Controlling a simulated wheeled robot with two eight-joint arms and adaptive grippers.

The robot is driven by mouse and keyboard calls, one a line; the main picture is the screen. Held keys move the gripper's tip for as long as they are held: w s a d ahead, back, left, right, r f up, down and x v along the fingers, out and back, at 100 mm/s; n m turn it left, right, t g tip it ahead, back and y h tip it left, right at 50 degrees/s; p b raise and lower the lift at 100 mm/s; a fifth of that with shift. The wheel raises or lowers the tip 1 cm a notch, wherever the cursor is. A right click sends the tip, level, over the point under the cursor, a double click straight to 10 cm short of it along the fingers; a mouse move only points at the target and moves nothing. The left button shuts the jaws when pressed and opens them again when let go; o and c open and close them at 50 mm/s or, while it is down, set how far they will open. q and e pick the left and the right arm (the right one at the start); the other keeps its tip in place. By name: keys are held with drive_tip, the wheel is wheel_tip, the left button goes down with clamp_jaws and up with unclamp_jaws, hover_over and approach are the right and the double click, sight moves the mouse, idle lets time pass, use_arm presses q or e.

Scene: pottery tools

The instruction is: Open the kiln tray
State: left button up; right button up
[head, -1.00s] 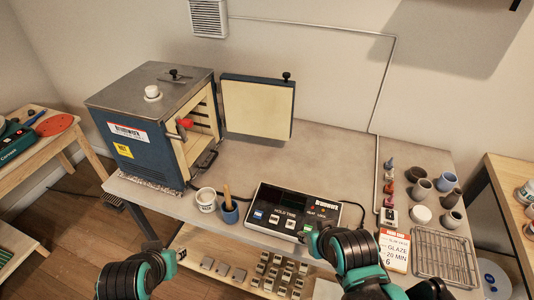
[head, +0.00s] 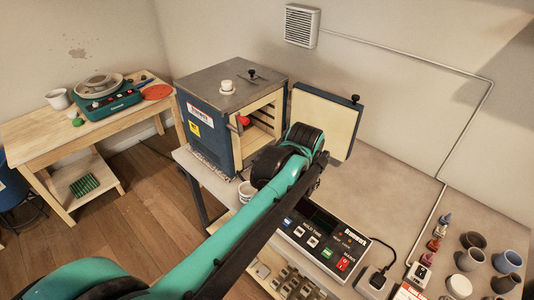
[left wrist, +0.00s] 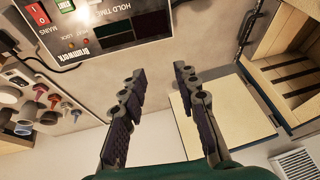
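The blue kiln (head: 212,140) stands at the back left of the bench with its front open. Its cream-lined door (head: 322,122) is swung out to the right. Dark slots show inside the kiln chamber (left wrist: 290,73) in the left wrist view; I cannot make out a separate tray. A red knob (head: 243,120) sits at the kiln's front edge. My left arm reaches across to the front of the opening and hides part of it. My left gripper (left wrist: 156,72) is open and empty, apart from the kiln and the door. My right gripper is out of view.
A controller box (head: 322,240) lies on the bench below my left arm. Cups (head: 470,258) and small bottles stand at the right. A wooden table (head: 75,130) with a teal device is at the left. Bare bench lies right of the door.

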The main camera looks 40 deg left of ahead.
use_arm(q)
drive_tip(key=w+a+f+g+p, duration=0.2)
drive_tip(key=w+a, duration=0.5)
drive_tip(key=a, duration=0.2)
drive_tip(key=w+a+f+g+p, duration=0.1)
drive_tip(key=w+a+f+p, duration=0.1)
drive_tip(key=w+a, duration=0.55)
drive_tip(key=shift+m+g+y, duration=0.3)
drive_tip(key=shift+m+g, duration=0.1)
drive_tip(key=shift+g, duration=0.4)
drive_tip(key=a+f, duration=0.4)
drive_tip(key=f, duration=0.1)
drive_tip(key=w+a+f+p, duration=0.1)
drive_tip(key=a+f, duration=0.6)
drive_tip(key=f, duration=0.2)
drive_tip(key=shift+w+a+f, duration=0.15)
drive_tip(key=shift+a+f, duration=0.15)
drive_tip(key=shift+a, duration=0.1)
drive_tip(key=shift+f, duration=0.45)
clamp_jaws()
